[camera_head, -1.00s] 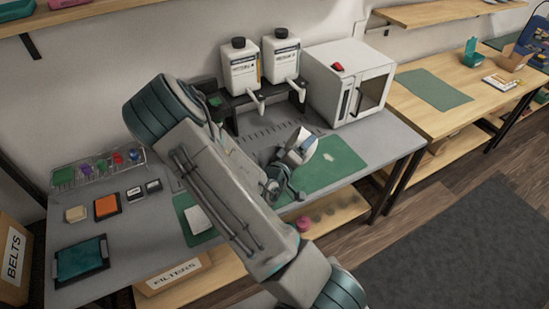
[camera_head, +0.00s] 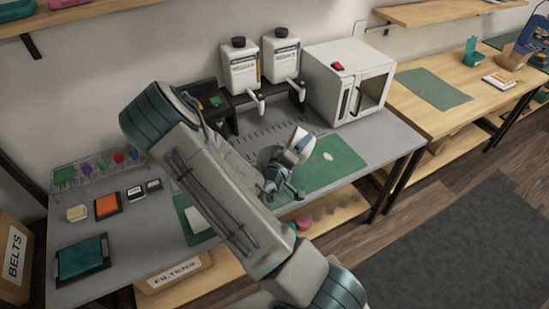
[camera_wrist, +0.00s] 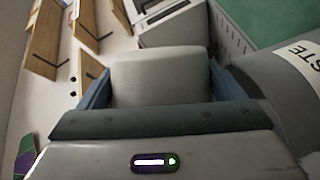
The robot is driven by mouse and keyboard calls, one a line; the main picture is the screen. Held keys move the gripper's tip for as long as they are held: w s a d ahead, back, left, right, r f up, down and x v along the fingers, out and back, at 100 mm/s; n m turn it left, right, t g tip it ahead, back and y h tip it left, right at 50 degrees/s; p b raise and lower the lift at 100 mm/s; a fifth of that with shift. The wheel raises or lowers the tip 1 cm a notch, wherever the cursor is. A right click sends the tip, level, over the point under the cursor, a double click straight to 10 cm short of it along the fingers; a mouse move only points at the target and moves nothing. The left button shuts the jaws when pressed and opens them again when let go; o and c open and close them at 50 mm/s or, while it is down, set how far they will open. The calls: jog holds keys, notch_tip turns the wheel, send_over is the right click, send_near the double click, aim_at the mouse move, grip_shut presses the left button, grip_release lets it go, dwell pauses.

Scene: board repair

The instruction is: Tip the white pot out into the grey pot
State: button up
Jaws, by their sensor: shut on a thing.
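The white pot (camera_wrist: 160,75) fills the middle of the wrist view, between the two blue-grey fingers of my gripper (camera_wrist: 161,88). My gripper is shut on it. The grey pot (camera_wrist: 283,85) is close at the right of the wrist view, partly cut off, with a label ending in "STE". The wrist view is rolled far over, with the shelves at its left, so my gripper is turned on its side. The pots' mouths and contents are not visible.
A green mat (camera_head: 335,172) lies on the grey bench. Two white dispensers (camera_head: 240,68) and a white oven (camera_head: 325,85) stand behind. A rack of coloured items (camera_head: 95,172), an orange pad (camera_head: 107,206) and a teal tray (camera_head: 82,258) are at the left.

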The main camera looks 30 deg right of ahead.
aim_at(288, 145)
jog(key=shift+w+a+f+n, duration=0.1)
jog(key=shift+n, duration=0.2)
jog(key=shift+w+a+r+n+h+p, duration=0.3)
jog(key=shift+w+a+r+n+p, duration=0.05)
jog(key=shift+w+a+n+p, duration=0.4)
dwell(0.7)
jog(key=shift+a+r+n, duration=0.15)
jog(key=shift+n, duration=0.2)
jog(key=shift+w+a+r+n+t+h+p, duration=0.15)
jog(key=shift+w+n+h+p, duration=0.1)
jog(key=shift+n, duration=0.25)
jog(key=shift+w+a+r+n+t+h+p, duration=0.15)
jog(key=shift+n+p, duration=0.1)
jog(key=shift+n, duration=0.25)
jog(key=shift+s, duration=0.1)
